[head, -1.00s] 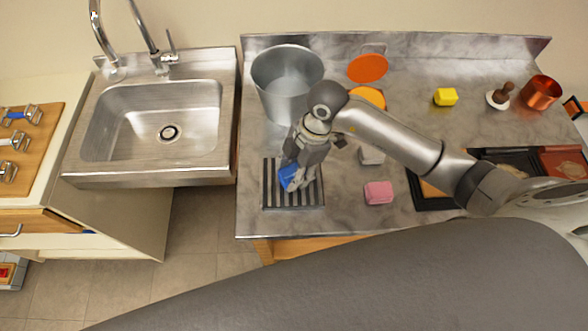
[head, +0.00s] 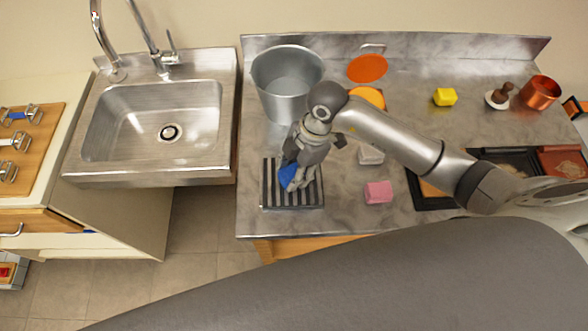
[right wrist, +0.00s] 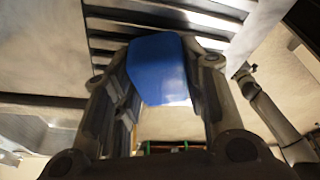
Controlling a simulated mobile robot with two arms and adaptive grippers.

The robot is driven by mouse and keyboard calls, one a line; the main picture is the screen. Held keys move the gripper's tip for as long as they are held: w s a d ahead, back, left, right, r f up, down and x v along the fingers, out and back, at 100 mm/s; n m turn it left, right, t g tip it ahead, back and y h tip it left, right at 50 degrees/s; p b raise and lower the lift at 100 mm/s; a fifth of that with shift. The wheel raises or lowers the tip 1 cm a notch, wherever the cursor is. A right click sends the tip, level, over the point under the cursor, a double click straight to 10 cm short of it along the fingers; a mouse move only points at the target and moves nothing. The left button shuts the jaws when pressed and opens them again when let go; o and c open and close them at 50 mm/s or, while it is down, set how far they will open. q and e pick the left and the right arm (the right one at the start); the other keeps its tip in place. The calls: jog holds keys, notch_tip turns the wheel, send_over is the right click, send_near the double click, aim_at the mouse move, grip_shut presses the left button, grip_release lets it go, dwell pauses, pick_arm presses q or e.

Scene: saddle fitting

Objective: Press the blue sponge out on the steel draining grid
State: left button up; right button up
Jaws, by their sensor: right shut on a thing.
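The blue sponge (head: 287,175) is at the steel draining grid (head: 308,195), a slatted plate at the counter's front left. My right gripper (head: 295,180) is shut on the sponge and points down over the grid. In the right wrist view the sponge (right wrist: 158,70) sits between the two fingers, with the grid's slats (right wrist: 205,22) beyond it. I cannot tell whether the sponge touches the slats. My left gripper is not in view.
A metal bucket (head: 287,85) stands behind the grid. A pink sponge (head: 378,192) and a whitish block (head: 371,155) lie to the right. A yellow block (head: 445,97) and copper pot (head: 541,92) are farther off. The sink (head: 150,120) is left, across a gap.

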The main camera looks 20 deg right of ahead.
jog(key=shift+s+f, duration=0.15)
jog(key=shift+f, duration=0.05)
notch_tip(320, 180, up, 7)
jog(key=p, duration=0.6)
jog(key=shift+r+p, duration=0.2)
jog(key=shift+p, duration=0.2)
jog(key=shift+w, duration=0.2)
